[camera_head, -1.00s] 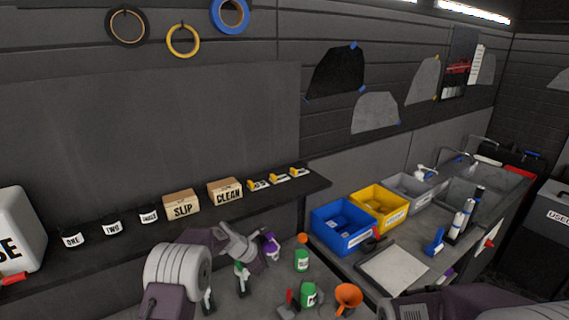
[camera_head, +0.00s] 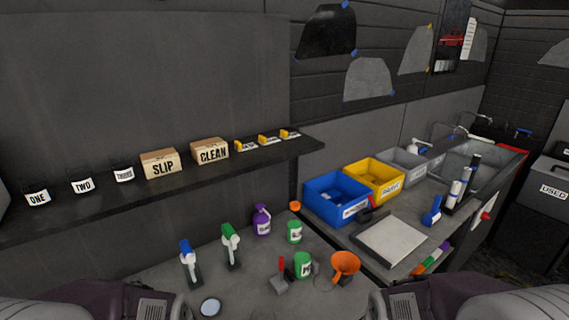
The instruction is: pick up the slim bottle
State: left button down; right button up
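Several bottles could match, and I cannot tell which is the slim one. On the grey bench (camera_head: 240,290) stand a spray bottle with a blue head (camera_head: 187,262), a spray bottle with a green head (camera_head: 231,246), a purple bottle (camera_head: 262,220), and two green containers, one farther back (camera_head: 294,232) and one nearer (camera_head: 303,265). Tall, narrow white-and-dark bottles (camera_head: 461,190) stand upright by the sink. My arms show only as links at the bottom left and bottom right. Neither gripper is in view.
An orange funnel (camera_head: 345,263) and a red-handled tool (camera_head: 281,276) crowd the bench's right part. Blue (camera_head: 337,199) and yellow (camera_head: 374,180) bins and a white tray (camera_head: 392,241) occupy the right counter. A shelf (camera_head: 105,190) with SLIP and CLEAN boxes overhangs behind.

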aim_at(302, 252)
jog(key=i+l+u, duration=0.15)
jog(key=l+u, duration=0.5)
jog(key=u, duration=0.15)
jog(key=i+l+u, duration=0.1)
jog(key=l+u, duration=0.3)
